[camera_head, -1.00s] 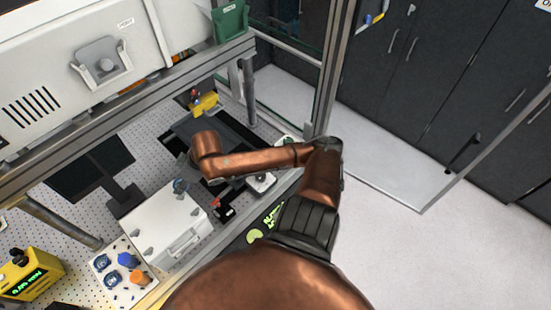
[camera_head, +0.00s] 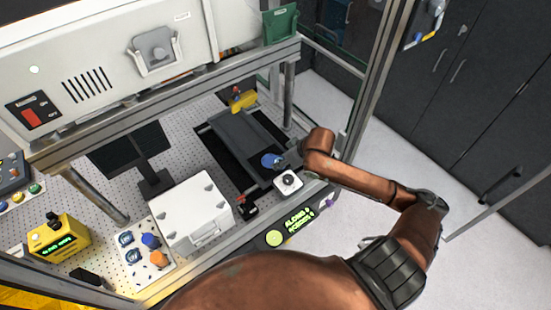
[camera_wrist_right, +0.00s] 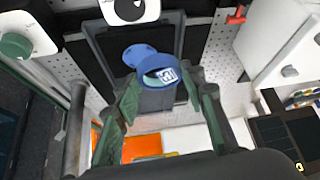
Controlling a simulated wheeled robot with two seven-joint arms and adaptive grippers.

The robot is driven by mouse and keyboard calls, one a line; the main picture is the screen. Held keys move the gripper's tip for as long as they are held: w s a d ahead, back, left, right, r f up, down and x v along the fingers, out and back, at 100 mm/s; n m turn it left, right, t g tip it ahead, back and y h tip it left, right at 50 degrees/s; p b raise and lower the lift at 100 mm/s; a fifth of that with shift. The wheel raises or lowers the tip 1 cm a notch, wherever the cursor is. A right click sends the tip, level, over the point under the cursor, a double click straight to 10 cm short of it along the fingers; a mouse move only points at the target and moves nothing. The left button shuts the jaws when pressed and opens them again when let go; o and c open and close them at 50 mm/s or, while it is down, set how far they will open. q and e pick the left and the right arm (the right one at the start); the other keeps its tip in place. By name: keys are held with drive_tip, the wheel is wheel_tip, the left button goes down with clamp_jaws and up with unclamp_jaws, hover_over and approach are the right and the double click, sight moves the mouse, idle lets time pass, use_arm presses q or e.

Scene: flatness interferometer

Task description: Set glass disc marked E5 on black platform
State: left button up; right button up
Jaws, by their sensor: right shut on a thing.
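A blue-rimmed disc with a white label bearing dark marks (camera_wrist_right: 160,76) is between the fingers of my right gripper (camera_wrist_right: 160,88) in the right wrist view. The marks are too small to read. The green-padded fingers are shut on it. The disc also shows as a blue spot in the head view (camera_head: 271,160), at the end of my right arm. It appears above the near part of the long dark platform (camera_head: 240,131); I cannot tell whether it touches. The dark platform lies behind the disc in the wrist view. My left gripper is in neither current view.
A white box (camera_head: 192,213) stands left of the platform, with a pale tray (camera_head: 135,262) of blue and orange parts beside it. A white dial unit (camera_head: 289,183) sits at the platform's near end. Frame posts (camera_head: 289,95) and a yellow device (camera_head: 62,238) are around.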

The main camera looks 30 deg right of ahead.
drive_tip(key=w+f, duration=0.2)
drive_tip(key=w, duration=0.1)
drive_tip(key=w+d+f+p, duration=0.1)
drive_tip(key=w+f, duration=0.2)
drive_tip(key=w, duration=0.1)
drive_tip(key=w+f+p, duration=0.1)
drive_tip(key=w+f, duration=0.2)
drive_tip(key=shift+w+d, duration=0.15)
drive_tip(key=shift+d, duration=0.25)
wheel_tip(320, 180, down, 3)
drive_tip(key=shift+w+r+p, duration=0.1)
drive_tip(key=shift+w+p, duration=0.05)
drive_tip(key=shift+p, duration=0.45)
drive_tip(key=shift+f, duration=0.4)
drive_tip(key=shift+f, duration=0.1)
drive_tip(key=o, duration=1.2)
drive_tip(key=shift+c, duration=0.2)
drive_tip(key=b+v, duration=0.1)
drive_tip(key=v, duration=1.1)
